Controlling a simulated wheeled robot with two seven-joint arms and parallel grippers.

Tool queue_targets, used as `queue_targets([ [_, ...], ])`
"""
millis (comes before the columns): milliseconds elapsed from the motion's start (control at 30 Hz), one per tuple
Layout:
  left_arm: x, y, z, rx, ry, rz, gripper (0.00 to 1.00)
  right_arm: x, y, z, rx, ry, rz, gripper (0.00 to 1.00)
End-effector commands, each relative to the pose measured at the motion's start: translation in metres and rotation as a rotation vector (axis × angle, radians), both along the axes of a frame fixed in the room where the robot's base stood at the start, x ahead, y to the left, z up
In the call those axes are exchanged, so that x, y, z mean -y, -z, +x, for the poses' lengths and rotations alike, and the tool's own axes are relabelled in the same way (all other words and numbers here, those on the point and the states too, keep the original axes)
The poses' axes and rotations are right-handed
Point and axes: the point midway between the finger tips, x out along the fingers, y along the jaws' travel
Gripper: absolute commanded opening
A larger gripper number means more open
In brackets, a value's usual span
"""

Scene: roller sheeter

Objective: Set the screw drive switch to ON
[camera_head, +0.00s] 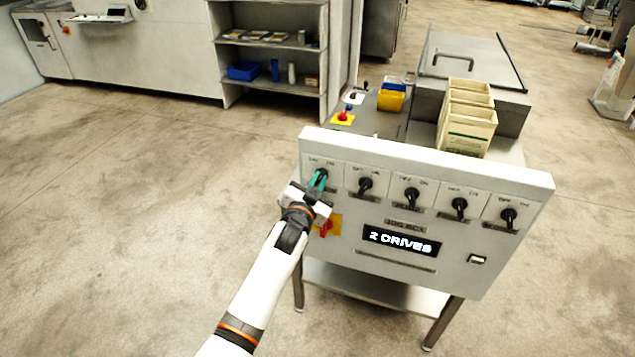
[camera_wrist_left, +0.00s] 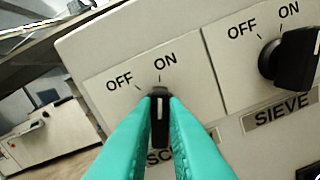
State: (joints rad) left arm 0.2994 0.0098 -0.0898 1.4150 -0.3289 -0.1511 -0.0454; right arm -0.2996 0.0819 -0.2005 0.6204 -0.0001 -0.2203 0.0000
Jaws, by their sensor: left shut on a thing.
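The screw drive switch is a black knob (camera_wrist_left: 159,112) at the left end of a row on the white control panel (camera_head: 455,270). Its label below is mostly hidden by my fingers; only "SC" shows. My left gripper (camera_head: 319,179) has its teal fingers shut on the knob, one on each side, as the left wrist view also shows (camera_wrist_left: 159,103). The knob's white mark points up to the ON tick, to the right of the OFF tick. My right gripper is not in view.
The SIEVE switch (camera_wrist_left: 288,58) is just right of the held knob, with more black knobs (camera_head: 412,197) beyond. A red knob on yellow (camera_head: 327,227) sits below my gripper. The display (camera_head: 401,241) reads "2 DRIVES". Cream bins (camera_head: 467,118) stand behind the panel.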

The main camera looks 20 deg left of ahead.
Motion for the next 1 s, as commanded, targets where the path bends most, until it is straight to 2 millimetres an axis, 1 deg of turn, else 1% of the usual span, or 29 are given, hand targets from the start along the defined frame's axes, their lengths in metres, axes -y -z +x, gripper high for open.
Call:
queue_targets([
  [200, 0.0, 0.001, 0.0, -0.002, 0.0, 0.004, 0.0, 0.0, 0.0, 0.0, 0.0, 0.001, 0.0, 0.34],
  [233, 0.0, 0.001, 0.0, -0.002, 0.0, 0.004, 0.13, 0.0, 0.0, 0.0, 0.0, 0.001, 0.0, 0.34],
  [300, 0.0, 0.001, 0.0, -0.002, 0.0, 0.004, 0.25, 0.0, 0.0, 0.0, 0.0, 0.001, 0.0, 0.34],
  [367, 0.0, 0.001, 0.0, -0.002, -0.001, 0.004, 0.34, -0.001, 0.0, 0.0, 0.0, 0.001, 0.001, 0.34],
  [633, 0.0, 0.0, 0.0, -0.001, 0.0, 0.002, 0.34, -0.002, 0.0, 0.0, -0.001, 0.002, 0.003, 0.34],
  [733, 0.0, 0.001, -0.005, -0.001, 0.0, 0.002, 0.34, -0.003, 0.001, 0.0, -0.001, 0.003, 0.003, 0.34],
  [867, -0.001, 0.002, -0.02, -0.001, 0.0, 0.002, 0.34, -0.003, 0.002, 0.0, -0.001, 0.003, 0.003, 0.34],
  [1000, -0.002, 0.003, -0.046, -0.002, 0.0, 0.003, 0.34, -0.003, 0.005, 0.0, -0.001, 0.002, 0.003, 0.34],
])
